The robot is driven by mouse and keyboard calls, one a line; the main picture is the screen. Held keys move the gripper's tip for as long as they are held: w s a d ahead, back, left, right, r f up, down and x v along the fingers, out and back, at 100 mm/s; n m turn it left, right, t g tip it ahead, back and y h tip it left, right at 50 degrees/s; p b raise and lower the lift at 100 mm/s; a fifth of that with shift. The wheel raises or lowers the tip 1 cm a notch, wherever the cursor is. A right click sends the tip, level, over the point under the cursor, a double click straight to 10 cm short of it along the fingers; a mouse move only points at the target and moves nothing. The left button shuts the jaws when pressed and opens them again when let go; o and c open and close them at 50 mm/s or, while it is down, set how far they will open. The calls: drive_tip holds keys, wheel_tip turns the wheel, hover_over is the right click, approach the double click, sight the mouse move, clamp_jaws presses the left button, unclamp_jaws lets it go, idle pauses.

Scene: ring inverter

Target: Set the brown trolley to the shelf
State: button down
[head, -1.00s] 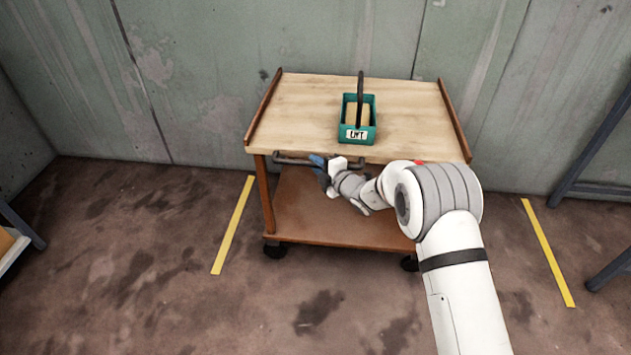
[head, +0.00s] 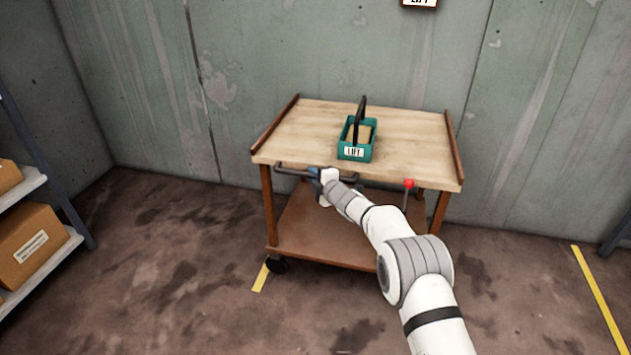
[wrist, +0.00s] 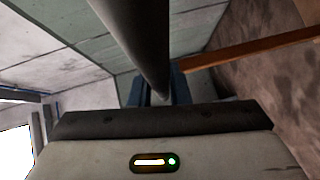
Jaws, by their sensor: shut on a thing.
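The brown trolley (head: 410,150) stands on wheels in the middle of the head view, near the back wall. It has a light wooden top and a brown lower shelf (head: 310,238). A dark handle bar (head: 292,171) runs along its near edge. My gripper (head: 314,177) is shut on this handle at the trolley's front; the wrist view shows the bar (wrist: 140,40) passing between the blue fingers. The shelf (head: 40,185), a grey rack with cardboard boxes, stands at the left edge of the head view, apart from the trolley.
A teal basket (head: 357,152) labelled LIFT sits on the trolley top, holding a tan block. A red-knobbed lever (head: 409,184) rises at its near right. Yellow floor lines lie under its left wheel and at the right (head: 600,299). Floor between shelf and trolley is clear.

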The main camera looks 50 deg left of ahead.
drive_tip(key=shift+s+a+f, duration=0.15)
drive_tip(key=shift+s+a, duration=0.05)
drive_tip(key=shift+s, duration=0.1)
drive_tip(key=c, duration=1.6)
unclamp_jaws()
drive_tip(key=shift+o, duration=1.2)
drive_tip(key=shift+w+d, duration=0.1)
drive_tip(key=shift+w, duration=0.1)
drive_tip(key=p+v, duration=0.1)
drive_tip(key=v, duration=0.7)
